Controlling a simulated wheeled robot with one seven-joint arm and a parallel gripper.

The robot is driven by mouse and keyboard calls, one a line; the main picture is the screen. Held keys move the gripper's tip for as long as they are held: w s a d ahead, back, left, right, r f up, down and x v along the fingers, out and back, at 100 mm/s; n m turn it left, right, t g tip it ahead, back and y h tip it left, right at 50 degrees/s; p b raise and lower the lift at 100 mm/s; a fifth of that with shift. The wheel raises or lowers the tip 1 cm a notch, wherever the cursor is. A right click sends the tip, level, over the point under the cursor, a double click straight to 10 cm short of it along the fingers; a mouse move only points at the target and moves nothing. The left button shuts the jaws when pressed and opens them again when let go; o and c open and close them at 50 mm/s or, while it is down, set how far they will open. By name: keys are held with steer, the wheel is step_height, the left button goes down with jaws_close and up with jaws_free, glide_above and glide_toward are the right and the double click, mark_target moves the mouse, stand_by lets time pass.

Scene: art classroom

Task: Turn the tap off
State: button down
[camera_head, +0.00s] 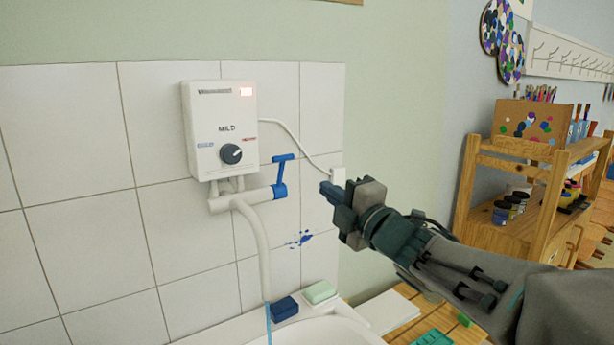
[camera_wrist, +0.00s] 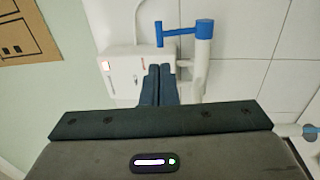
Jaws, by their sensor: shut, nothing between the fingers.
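The tap is a white horizontal pipe (camera_head: 238,201) under a white wall-mounted heater box (camera_head: 222,125). Its blue lever handle (camera_head: 281,175) is at the pipe's right end, with the arm pointing up and a short bar on top. In the wrist view the blue handle (camera_wrist: 204,29) is beyond the fingertips and to their right. A white spout (camera_head: 256,245) curves down, with a thin blue stream (camera_head: 268,322) below it. My gripper (camera_head: 326,190) is shut and empty, right of the handle and apart from it. It also shows in the wrist view (camera_wrist: 159,69).
A white cable (camera_head: 298,140) runs from the heater to a wall socket (camera_head: 338,178) behind my gripper. A wooden shelf (camera_head: 480,190) stands at right.

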mark_target(285, 159)
steer(key=p+x, duration=0.3)
steer(key=x, duration=1)
steer(key=shift+w+a+r, duration=0.1)
steer(key=shift+w+a, duration=0.1)
steer(key=shift+w, duration=0.1)
steer(key=shift+r, duration=0.1)
